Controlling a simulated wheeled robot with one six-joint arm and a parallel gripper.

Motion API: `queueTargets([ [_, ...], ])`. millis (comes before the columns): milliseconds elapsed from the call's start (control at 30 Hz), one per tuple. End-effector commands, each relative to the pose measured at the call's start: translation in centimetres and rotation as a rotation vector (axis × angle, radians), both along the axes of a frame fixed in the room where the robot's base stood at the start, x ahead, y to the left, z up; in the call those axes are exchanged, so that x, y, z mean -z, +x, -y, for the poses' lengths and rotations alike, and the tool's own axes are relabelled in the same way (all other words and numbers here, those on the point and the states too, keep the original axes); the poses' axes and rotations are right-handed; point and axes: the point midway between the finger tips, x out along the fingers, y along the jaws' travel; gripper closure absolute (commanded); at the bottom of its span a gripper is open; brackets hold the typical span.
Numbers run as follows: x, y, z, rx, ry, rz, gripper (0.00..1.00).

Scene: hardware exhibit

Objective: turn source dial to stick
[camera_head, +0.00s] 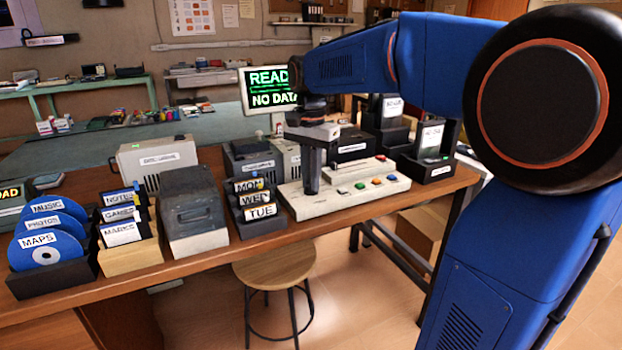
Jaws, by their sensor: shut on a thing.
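The white control panel (345,203) lies on the wooden bench right of centre. It has several coloured buttons, green, orange and red, toward its right. My gripper (311,188) points straight down onto the left part of this panel, and its dark fingers are shut. The source dial is between or behind the fingertips and hidden by them, so its pointer and its setting cannot be read. No label for stick is legible.
A screen (270,88) behind the panel reads READ and NO DATA. Left of the panel are a holder of day-labelled cartridges (262,219), a grey cased device (190,210), a wooden card box (130,257) and a disc rack (55,276). Dark labelled holders (432,168) stand to the right.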

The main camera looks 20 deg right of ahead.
Motion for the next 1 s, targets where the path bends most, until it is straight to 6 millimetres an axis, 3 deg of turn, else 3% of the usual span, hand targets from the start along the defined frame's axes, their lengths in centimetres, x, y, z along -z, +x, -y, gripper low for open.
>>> queueTargets([
  [367, -0.1, 0.1, 0.0, 0.003, -0.001, 0.003, 1.0],
  [400, -0.1, 0.1, 0.0, 0.003, -0.001, 0.003, 0.81],
  [467, -0.1, 0.0, 0.0, 0.003, -0.001, 0.003, 0.7],
  [800, -0.2, 0.0, 0.0, 0.003, 0.0, 0.001, 0.7],
  [1000, -2.4, 0.1, 0.0, 0.003, 0.0, 0.004, 0.7],
])
